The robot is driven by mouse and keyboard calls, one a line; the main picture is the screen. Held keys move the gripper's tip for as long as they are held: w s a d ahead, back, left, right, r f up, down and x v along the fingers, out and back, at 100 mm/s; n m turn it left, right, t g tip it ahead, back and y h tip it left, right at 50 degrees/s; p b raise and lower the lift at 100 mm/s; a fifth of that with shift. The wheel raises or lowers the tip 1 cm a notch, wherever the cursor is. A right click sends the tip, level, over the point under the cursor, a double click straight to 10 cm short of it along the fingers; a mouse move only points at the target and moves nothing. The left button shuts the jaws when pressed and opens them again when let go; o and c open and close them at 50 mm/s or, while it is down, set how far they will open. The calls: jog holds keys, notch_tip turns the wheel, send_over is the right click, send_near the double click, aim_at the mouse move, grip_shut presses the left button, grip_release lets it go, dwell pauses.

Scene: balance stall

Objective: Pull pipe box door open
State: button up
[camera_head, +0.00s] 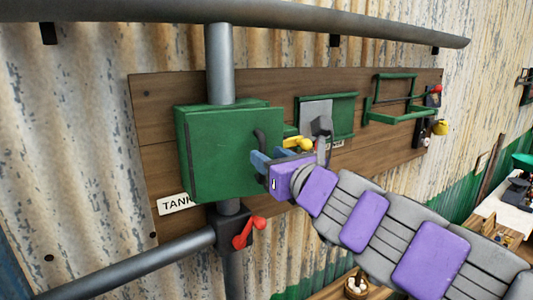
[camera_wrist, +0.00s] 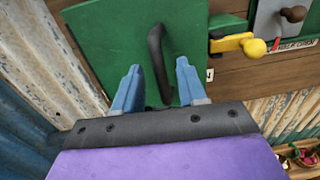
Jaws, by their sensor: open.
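The green pipe box (camera_head: 222,150) is mounted on a wooden board, with a grey pipe entering its top. Its door appears closed and carries a dark curved handle (camera_head: 261,139). In the wrist view the green door (camera_wrist: 110,45) fills the upper left, and the handle (camera_wrist: 159,62) stands upright between the two blue fingers. My gripper (camera_head: 259,166) is at the door's right side in the head view. In the wrist view my gripper (camera_wrist: 158,83) is open, with one finger on each side of the handle's lower part. I cannot tell whether either finger touches it.
A yellow-handled lever (camera_wrist: 232,44) sits close to the right of the box. A red valve lever (camera_head: 249,232) is below it, next to a label (camera_head: 174,204). Green frames (camera_head: 399,108) are farther right on the board. A large pipe (camera_head: 250,14) runs overhead.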

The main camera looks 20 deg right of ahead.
jog(key=shift+x, duration=1.05)
grip_shut()
